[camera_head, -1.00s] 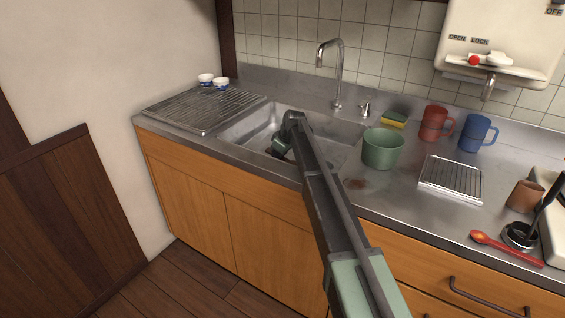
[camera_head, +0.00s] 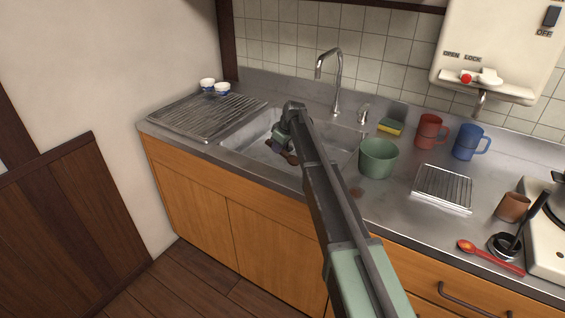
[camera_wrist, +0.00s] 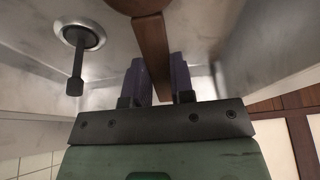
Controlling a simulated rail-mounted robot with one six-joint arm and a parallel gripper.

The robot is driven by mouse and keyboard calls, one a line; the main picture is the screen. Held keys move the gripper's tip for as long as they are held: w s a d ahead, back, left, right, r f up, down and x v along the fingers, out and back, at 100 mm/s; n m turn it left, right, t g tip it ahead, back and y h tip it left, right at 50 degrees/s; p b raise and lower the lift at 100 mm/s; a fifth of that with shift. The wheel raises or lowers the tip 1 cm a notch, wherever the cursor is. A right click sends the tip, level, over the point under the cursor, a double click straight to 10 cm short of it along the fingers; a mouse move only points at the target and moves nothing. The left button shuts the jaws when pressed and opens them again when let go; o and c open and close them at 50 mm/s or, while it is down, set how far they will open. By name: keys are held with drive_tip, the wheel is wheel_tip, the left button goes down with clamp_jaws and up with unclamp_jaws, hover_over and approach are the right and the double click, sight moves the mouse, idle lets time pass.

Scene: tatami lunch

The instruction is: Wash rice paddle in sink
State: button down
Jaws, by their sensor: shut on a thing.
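My gripper (camera_wrist: 158,75) is shut on the handle of the brown wooden rice paddle (camera_wrist: 152,45). The paddle's rounded head is cut off at the top edge of the wrist view. In the head view, my gripper (camera_head: 286,148) is over the sink basin (camera_head: 335,160), and a small brown part of the paddle (camera_head: 293,158) shows beside it. My arm hides part of the basin. The tap (camera_head: 335,80) curves up behind the sink. In the wrist view, the round sink drain (camera_wrist: 82,37) lies to the left of the paddle.
A green tub (camera_head: 378,160) stands right of the basin, near a yellow-green sponge (camera_head: 390,127). Red (camera_head: 430,132) and blue (camera_head: 467,142) mugs and a wire rack (camera_head: 442,187) are farther right. Two small cups (camera_head: 208,85) stand behind the ribbed drainboard (camera_head: 190,116) at left.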

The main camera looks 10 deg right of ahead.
drive_tip(key=shift+r+p, duration=3.3)
drive_tip(key=shift+r, duration=0.4)
wheel_tip(320, 180, up, 5)
drive_tip(key=p, duration=0.5)
